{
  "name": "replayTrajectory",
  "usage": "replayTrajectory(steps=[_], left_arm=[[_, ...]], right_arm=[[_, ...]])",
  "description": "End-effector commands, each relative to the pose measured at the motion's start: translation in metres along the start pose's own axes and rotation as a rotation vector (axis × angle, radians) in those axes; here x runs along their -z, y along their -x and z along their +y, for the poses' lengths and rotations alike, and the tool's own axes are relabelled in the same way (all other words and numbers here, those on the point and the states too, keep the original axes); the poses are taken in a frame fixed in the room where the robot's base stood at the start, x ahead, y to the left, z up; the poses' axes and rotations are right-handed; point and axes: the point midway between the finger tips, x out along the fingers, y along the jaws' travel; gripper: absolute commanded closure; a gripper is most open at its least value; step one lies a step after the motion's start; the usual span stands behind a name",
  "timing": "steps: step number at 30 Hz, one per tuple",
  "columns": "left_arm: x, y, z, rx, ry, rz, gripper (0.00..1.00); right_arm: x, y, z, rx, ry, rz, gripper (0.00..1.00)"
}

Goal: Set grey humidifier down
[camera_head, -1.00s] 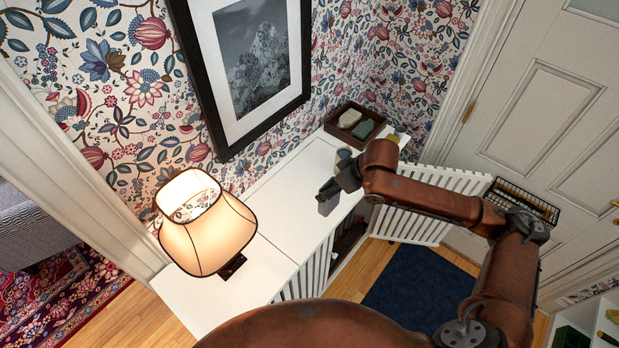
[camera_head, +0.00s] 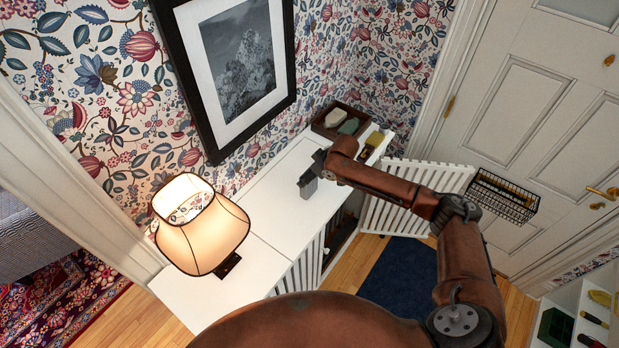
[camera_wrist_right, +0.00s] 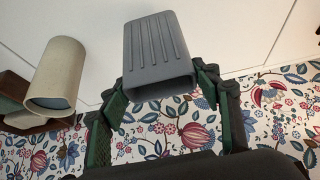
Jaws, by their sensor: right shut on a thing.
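The grey humidifier (camera_wrist_right: 158,50) is a ribbed, tapered box. In the right wrist view it sits between the green-padded fingers of my right gripper (camera_wrist_right: 160,98), which is shut on it. In the head view the humidifier (camera_head: 308,187) shows small below my right gripper (camera_head: 313,172), over the white cabinet top (camera_head: 262,215). I cannot tell whether it touches that top. My right arm comes in from the right and hides part of the surface. My left gripper is not in view.
A lit lamp (camera_head: 205,235) stands at the cabinet's near end. A brown tray (camera_head: 325,118) with soap-like pieces and a yellow item (camera_head: 372,145) are at the far end. A beige cylinder (camera_wrist_right: 57,75) stands beside the humidifier. The top between lamp and gripper is clear.

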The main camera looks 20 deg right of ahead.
Motion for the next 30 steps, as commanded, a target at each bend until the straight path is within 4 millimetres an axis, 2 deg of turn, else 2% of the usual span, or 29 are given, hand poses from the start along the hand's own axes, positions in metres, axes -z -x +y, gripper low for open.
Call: replayTrajectory(steps=[2, 7, 15, 16, 23, 30], left_arm=[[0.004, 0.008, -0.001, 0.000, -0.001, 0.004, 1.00], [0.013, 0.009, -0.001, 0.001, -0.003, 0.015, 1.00], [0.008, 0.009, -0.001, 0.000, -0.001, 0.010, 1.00], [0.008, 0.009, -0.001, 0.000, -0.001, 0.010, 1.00], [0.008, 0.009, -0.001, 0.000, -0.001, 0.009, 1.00], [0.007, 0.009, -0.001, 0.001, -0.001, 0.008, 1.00]], right_arm=[[-0.004, -0.007, -0.001, 0.001, -0.001, -0.001, 0.91], [-0.009, -0.015, 0.000, -0.001, 0.001, 0.001, 0.91], [-0.010, -0.017, -0.001, 0.000, 0.000, 0.001, 0.91], [-0.011, -0.018, -0.001, 0.000, 0.000, -0.001, 0.41], [-0.011, -0.017, -0.001, 0.000, 0.000, -0.001, 0.25], [-0.011, -0.017, -0.001, 0.000, 0.000, -0.001, 0.25]])
